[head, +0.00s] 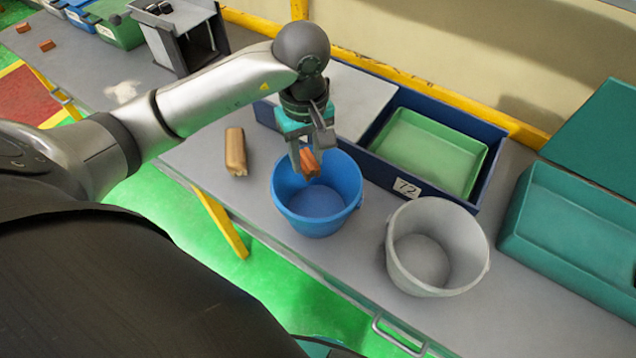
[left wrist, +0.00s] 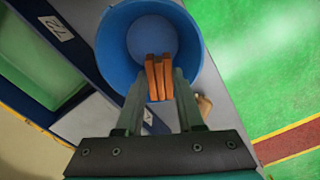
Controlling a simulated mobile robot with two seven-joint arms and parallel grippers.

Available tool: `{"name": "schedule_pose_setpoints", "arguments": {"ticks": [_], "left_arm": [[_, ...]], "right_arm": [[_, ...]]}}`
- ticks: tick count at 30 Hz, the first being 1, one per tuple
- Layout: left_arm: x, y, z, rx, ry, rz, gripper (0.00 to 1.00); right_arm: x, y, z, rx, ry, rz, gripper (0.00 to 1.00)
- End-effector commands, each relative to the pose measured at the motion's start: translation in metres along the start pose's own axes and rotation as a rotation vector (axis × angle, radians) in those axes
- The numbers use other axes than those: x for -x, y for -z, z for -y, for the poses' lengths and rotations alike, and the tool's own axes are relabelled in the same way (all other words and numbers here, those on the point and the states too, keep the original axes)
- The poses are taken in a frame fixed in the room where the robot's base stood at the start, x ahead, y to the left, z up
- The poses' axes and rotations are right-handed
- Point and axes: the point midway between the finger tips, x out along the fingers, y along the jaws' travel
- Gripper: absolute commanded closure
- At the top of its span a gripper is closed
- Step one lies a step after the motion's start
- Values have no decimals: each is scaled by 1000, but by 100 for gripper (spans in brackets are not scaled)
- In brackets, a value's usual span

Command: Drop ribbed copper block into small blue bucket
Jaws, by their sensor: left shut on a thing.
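The ribbed copper block (head: 309,161) is orange-brown with ridges. My left gripper (head: 307,165) is shut on it and holds it over the small blue bucket (head: 325,224), toward the back of its opening. In the left wrist view the ribbed copper block (left wrist: 158,76) sits between the fingers of my left gripper (left wrist: 158,84), with the blue bucket (left wrist: 112,40) around and beyond it. The bucket stands upright on the grey table, and the part of its floor that shows is empty. My right gripper is not in view.
A grey-white bucket (head: 437,281) stands right of the blue one. A tan-copper piece (head: 236,152) lies left of it. Behind is a dark blue tray (head: 489,177) labelled 72 with a green bin (head: 430,153). Teal boxes (head: 568,232) stand at the right.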

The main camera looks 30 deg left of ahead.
Motion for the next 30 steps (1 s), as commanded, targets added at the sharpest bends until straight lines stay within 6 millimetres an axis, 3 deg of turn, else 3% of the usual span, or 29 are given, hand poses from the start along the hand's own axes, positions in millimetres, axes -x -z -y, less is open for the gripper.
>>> {"name": "schedule_pose_setpoints", "arguments": {"ticks": [2, 3, 11, 22, 30], "left_arm": [[1, 0, 0, 0, -2, 0, 100], [1, 0, 0, 0, -2, 0, 59], [1, 0, 0, -1, -1, 0, 29], [6, 0, -1, -2, -3, 0, 28], [52, 1, -1, -2, -5, -4, 28]], "right_arm": [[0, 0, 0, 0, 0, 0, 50], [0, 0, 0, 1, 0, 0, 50], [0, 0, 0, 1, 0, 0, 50], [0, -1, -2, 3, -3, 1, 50], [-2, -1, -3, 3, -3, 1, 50]]}}
